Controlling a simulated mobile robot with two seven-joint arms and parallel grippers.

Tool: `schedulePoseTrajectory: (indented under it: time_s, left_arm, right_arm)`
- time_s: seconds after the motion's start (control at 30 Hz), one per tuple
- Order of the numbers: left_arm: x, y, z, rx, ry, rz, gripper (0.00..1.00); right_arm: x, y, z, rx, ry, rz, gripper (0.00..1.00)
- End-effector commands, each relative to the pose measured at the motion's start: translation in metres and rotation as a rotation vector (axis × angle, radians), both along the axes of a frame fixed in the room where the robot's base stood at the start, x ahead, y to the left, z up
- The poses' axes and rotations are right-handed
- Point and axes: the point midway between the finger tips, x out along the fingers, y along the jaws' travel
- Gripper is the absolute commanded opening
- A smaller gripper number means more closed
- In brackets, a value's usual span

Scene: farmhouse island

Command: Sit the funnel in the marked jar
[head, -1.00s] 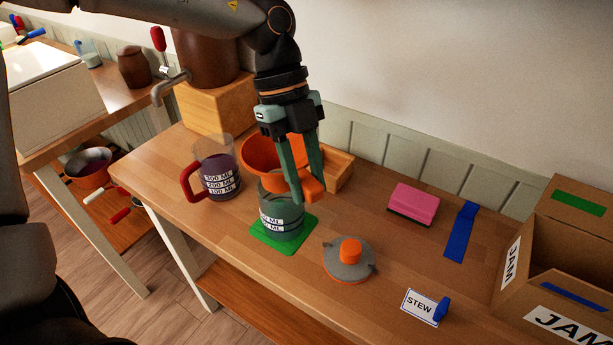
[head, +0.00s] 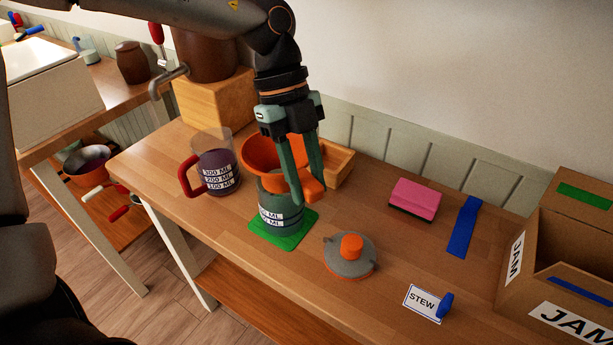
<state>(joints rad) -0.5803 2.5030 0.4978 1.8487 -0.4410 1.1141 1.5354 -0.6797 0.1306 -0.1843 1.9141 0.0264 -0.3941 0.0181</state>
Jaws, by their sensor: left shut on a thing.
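The orange funnel (head: 262,152) is at the mouth of the greenish glass jar (head: 280,218), its wide cone tilted up to the left. The jar has white measure labels and stands on a green mat (head: 269,239). My left gripper (head: 306,192) points down over the jar and is shut on the funnel's orange tab at its right side. The fingers hide part of the funnel and the jar's rim, so I cannot tell whether the spout is fully seated. My right gripper is not in view.
A measuring jug (head: 216,165) with a red handle stands left of the jar. A grey lid with an orange knob (head: 350,255), a STEW card (head: 423,302), a pink sponge (head: 414,197) and a JAM box (head: 575,270) lie to the right. A wooden tray (head: 338,168) is behind.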

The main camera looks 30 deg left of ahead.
Motion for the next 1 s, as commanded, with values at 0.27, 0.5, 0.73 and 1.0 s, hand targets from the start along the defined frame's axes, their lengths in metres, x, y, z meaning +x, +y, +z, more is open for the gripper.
schedulePoseTrajectory:
  time_s: [0.27,0.5,0.73,1.0]
  left_arm:
    - [0.000,0.000,-0.008,0.001,0.000,0.000,0.00]
    - [0.000,0.000,-0.014,0.000,0.000,0.001,0.00]
    - [0.000,0.000,-0.019,0.000,0.000,0.001,0.00]
    - [0.000,0.000,-0.019,0.000,0.000,0.001,0.00]
  right_arm:
    - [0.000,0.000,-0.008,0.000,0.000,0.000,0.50]
    - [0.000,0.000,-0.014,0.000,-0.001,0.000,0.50]
    - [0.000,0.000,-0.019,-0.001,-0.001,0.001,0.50]
    - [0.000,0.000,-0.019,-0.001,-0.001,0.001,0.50]
